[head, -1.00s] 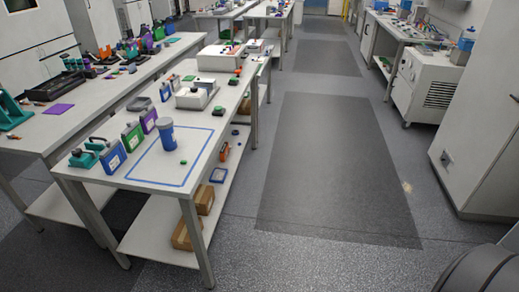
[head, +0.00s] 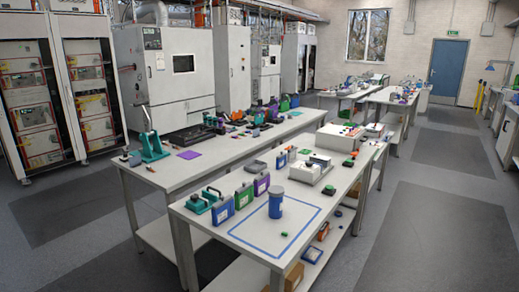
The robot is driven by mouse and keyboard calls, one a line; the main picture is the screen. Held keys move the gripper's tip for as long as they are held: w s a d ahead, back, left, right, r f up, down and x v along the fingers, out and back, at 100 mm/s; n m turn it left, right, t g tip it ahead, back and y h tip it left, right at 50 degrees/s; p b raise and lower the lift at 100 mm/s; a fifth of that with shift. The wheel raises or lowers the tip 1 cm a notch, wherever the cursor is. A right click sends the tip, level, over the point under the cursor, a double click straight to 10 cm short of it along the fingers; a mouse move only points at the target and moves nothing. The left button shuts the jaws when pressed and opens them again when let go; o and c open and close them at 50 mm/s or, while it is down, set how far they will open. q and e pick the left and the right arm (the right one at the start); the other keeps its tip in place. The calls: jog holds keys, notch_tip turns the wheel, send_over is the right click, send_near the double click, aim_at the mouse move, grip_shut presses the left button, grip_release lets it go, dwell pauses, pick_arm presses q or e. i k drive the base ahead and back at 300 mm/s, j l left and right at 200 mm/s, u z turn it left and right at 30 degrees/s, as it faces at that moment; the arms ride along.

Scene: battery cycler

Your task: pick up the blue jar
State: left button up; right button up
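The blue jar (head: 275,204) stands upright on the near end of the front workbench (head: 241,262). It has a lighter grey-blue lid and stands inside a blue outlined rectangle (head: 318,219) on the bench top. A small green object (head: 284,234) lies near the jar, inside the outline. Neither of my grippers shows in the head view.
Left of the jar stand blue (head: 222,211), green (head: 244,197) and purple (head: 262,184) box-like packs and teal clamp-like tools (head: 197,204). White devices (head: 311,170) stand behind it. A second bench (head: 172,178) runs alongside. Floor is clear at right (head: 420,240).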

aim_at(275, 205)
jog(key=i+j, duration=0.2)
jog(key=j, duration=0.2)
jog(key=i+j, duration=0.25)
jog(key=j, duration=0.15)
jog(key=i+j+z, duration=0.1)
jog(key=j+z, duration=0.15)
jog(key=z, duration=0.15)
jog(key=j+z, duration=0.25)
jog(key=z, duration=0.15)
jog(key=i+j+z, duration=0.1)
jog(key=j+z, duration=0.3)
jog(key=l+z, duration=0.1)
jog(key=z, duration=0.35)
